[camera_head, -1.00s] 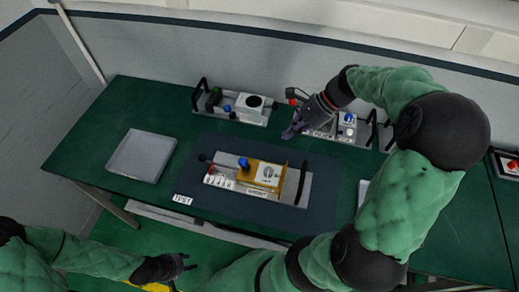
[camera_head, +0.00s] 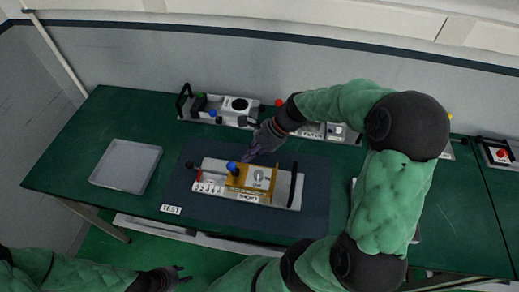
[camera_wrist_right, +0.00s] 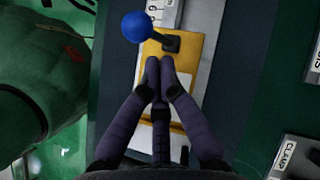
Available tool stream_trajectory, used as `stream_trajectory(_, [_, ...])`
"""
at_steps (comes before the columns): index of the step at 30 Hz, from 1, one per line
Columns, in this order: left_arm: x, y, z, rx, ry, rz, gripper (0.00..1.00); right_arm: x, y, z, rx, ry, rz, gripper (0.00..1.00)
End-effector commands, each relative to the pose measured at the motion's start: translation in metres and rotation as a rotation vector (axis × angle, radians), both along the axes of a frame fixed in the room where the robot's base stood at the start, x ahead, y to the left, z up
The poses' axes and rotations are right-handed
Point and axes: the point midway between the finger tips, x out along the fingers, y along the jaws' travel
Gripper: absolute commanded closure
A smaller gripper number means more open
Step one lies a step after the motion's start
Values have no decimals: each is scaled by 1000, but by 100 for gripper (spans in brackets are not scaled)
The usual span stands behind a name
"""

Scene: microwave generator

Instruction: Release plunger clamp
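A fixture sits on the dark mat (camera_head: 313,190), with a pale base plate (camera_head: 222,163) and a yellow block (camera_head: 239,182). A blue ball knob (camera_head: 233,168) stands on the block; in the right wrist view the blue knob (camera_wrist_right: 137,26) tops a dark stem from a black base (camera_wrist_right: 171,43). My right gripper (camera_head: 248,157) is just behind and right of the knob. In the wrist view the right gripper's tips (camera_wrist_right: 160,64) are together over the yellow block (camera_wrist_right: 152,52), beside the stem; contact is unclear. My left gripper (camera_head: 184,275) is open and empty, low near the front.
Other fixtures stand at the back, one with a round black top (camera_head: 238,104), another partly behind my right arm (camera_head: 338,131). A light tray (camera_head: 126,164) lies left. A black handle (camera_head: 293,178) rises at the fixture's right end. A labelled CLAMP piece (camera_wrist_right: 287,155) shows in the wrist view.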

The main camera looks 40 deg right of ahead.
Motion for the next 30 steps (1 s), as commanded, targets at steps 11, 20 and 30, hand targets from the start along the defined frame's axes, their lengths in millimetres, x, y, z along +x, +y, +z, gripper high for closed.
stream_trajectory(11, [0, 0, -1, 0, 0, 0, 60, 3, 12, -1, 0, 1, -1, 100])
stream_trajectory(20, [0, 0, 4, 0, 0, 0, 60, 2, 16, 0, 0, 1, -1, 100])
stream_trajectory(30, [0, 0, 21, 0, 0, 0, 60, -6, 32, -2, 1, 0, -1, 100])
